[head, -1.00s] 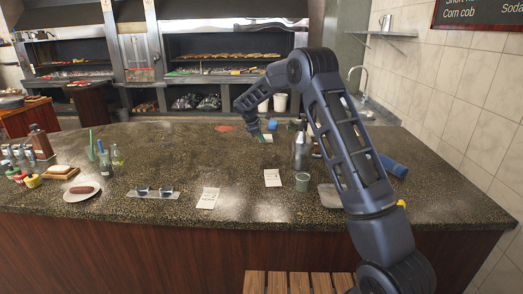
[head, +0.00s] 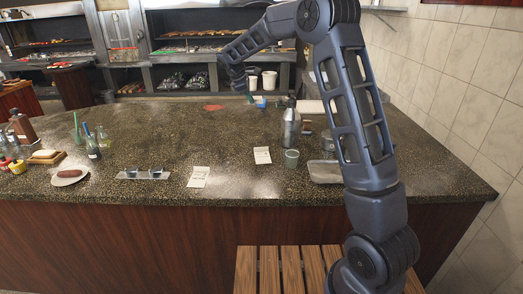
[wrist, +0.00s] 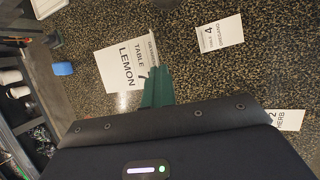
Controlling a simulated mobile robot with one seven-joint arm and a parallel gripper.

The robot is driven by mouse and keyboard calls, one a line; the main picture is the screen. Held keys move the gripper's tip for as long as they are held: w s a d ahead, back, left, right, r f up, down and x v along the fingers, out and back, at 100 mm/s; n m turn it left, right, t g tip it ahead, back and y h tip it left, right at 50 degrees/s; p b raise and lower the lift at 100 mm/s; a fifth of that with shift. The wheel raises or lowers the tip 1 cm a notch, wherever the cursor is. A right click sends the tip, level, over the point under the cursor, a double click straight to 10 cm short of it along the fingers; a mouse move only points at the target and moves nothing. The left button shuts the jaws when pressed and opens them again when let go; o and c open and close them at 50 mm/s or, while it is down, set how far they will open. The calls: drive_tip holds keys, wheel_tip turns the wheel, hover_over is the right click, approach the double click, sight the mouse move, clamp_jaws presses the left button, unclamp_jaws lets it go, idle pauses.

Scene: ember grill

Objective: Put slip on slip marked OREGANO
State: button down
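My gripper (wrist: 157,95) has green fingers that look shut on a white slip reading TABLE 7 LEMON (wrist: 118,72); it is large and close in the wrist view. In the head view my gripper (head: 249,97) is over the back of the counter. The OREGANO slip (wrist: 220,33), with a 4, lies flat on the counter; it appears to be the right slip (head: 262,155) in the head view. A slip marked HERB (wrist: 288,120) is partly hidden; it appears to be the left slip (head: 198,177). The held slip is apart from both.
A metal pot (head: 291,128), a grey-green cup (head: 292,158) and a metal tray (head: 326,172) stand right of the slips. A blue object (wrist: 62,68) is behind the slips.

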drive_tip(key=s+d+r, duration=0.1)
drive_tip(key=s+d, duration=0.2)
drive_tip(key=s, duration=1.2)
hover_over(257, 164)
drive_tip(key=shift+m, duration=0.3)
wheel_tip(257, 164, down, 20)
drive_tip(key=shift+f, duration=0.1)
drive_tip(key=c, duration=2.2)
unclamp_jaws()
drive_tip(key=shift+f, duration=0.25)
drive_tip(key=c, duration=1.8)
unclamp_jaws()
drive_tip(key=shift+o, duration=0.2)
drive_tip(key=shift+r, duration=0.1)
drive_tip(key=shift+r, duration=0.25)
drive_tip(key=v, duration=1.2)
